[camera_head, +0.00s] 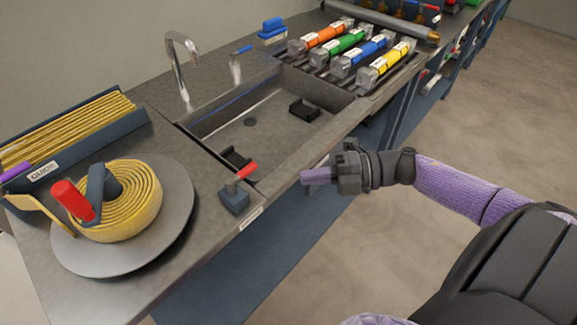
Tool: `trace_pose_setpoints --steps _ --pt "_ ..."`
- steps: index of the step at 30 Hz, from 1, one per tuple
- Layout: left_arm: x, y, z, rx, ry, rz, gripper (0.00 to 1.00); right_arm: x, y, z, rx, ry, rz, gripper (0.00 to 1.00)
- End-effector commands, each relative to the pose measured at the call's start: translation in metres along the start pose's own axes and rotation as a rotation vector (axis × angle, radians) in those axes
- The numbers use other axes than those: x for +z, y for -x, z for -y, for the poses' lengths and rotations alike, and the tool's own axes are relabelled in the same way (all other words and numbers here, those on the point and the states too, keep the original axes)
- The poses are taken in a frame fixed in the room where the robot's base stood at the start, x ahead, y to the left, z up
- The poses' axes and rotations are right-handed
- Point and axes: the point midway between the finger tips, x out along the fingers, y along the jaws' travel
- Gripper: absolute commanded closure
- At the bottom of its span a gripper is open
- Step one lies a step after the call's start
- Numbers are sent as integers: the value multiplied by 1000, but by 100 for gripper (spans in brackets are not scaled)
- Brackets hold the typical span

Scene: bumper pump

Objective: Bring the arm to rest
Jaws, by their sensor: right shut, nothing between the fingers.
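My right gripper (318,175) is in the middle of the head view, at the end of my right arm, which comes in from the right edge. Its purple fingers are together with nothing between them. It hangs in the air by the front edge of the counter, close to the sink's front side, and appears apart from it. My left gripper is not in the view.
The counter (205,265) holds a sink (230,125) with a faucet (178,65), a hose coil (130,210) on a round plate, and a red-handled valve (236,195) near the gripper. Coloured cylinders (345,45) lie behind. The floor (470,110) at right is clear.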

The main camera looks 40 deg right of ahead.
Motion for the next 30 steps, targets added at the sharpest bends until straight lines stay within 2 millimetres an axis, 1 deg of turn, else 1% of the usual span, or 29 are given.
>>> trace_pose_setpoints --steps 1,3,6,11,13,14,15,17,18,20,21,23,24,26,27,30 --pt "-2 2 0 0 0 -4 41 0 10 -1 -2 -1 2 100" --pt "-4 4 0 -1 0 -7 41 1 21 -1 -2 -1 1 100" --pt "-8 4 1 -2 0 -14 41 2 31 -1 -1 0 0 100" --pt "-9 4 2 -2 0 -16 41 3 35 1 3 -6 7 100" --pt "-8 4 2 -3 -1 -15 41 12 37 16 22 -73 97 100" --pt "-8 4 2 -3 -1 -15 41 19 39 30 35 -132 172 100" --pt "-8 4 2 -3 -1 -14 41 30 44 56 52 -241 306 100" --pt "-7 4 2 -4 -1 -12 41 39 55 113 64 -450 540 100" --pt "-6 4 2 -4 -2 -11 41 36 62 156 56 -599 692 100" --pt "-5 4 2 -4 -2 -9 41 19 72 217 22 -811 894 100" --pt "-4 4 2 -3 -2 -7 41 0 76 256 -15 -942 1012 100" --pt "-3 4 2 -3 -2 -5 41 -38 79 307 -85 -1128 1170 100" --pt "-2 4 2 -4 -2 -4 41 -68 79 336 -142 -1242 1262 100" --pt "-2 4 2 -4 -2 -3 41 -114 78 371 -235 -1391 1378 100" --pt "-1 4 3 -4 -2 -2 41 -144 76 388 -297 -1474 1441 100" --pt "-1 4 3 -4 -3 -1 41 -204 70 412 -434 -1622 1552 100"
